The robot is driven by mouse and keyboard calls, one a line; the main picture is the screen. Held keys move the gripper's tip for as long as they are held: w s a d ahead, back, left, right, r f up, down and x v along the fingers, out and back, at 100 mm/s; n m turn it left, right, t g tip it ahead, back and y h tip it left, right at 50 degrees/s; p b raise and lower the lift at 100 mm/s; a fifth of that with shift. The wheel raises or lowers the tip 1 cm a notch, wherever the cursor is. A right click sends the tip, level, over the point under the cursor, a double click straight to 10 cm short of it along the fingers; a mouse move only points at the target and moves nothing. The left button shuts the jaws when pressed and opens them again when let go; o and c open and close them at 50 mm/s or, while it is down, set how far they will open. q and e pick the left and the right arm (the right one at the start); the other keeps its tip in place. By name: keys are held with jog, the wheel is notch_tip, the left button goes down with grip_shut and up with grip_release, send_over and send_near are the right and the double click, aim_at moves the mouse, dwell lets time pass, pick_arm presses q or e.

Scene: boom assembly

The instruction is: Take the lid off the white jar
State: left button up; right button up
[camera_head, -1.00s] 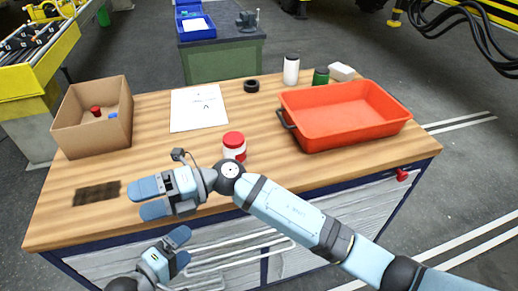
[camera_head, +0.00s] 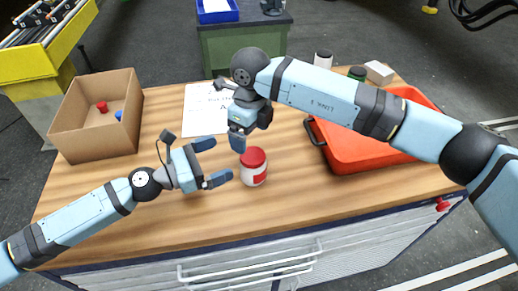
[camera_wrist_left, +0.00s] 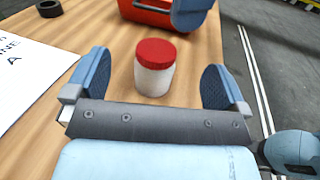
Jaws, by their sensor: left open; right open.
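The white jar (camera_head: 254,176) stands upright on the wooden table with its red lid (camera_head: 253,157) on. My left gripper (camera_head: 214,163) is open just left of the jar, its fingers pointing toward it. In the left wrist view the jar (camera_wrist_left: 153,82) and its red lid (camera_wrist_left: 156,53) show ahead, between the two spread fingers (camera_wrist_left: 155,82) but a little beyond them. My right gripper (camera_head: 239,136) is above and just behind the jar, pointing down, open and apart from the lid. Part of its fingers is hidden by the wrist.
A cardboard box (camera_head: 98,131) stands at the left. An orange-red tray (camera_head: 345,150) stands at the right, partly behind my right arm. A paper sheet (camera_head: 203,117) lies behind the jar. The table front (camera_head: 300,215) is clear.

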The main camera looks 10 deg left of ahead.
jog(key=shift+w+d+r, duration=0.1)
jog(key=shift+w+r, duration=0.1)
jog(key=shift+w, duration=0.15)
jog(key=shift+r, duration=0.1)
pick_arm(q)
send_near(241, 169)
jog(key=w+d, duration=0.2)
jog(key=shift+w+d+f+n, duration=0.2)
jog(key=shift+d+f+n, duration=0.1)
jog(key=shift+d+f, duration=0.05)
pick_arm(e)
jog(key=shift+s, duration=0.3)
pick_arm(q)
jog(key=x, duration=0.7)
jog(key=shift+w+d+r, duration=0.15)
jog(key=shift+d+r, duration=0.1)
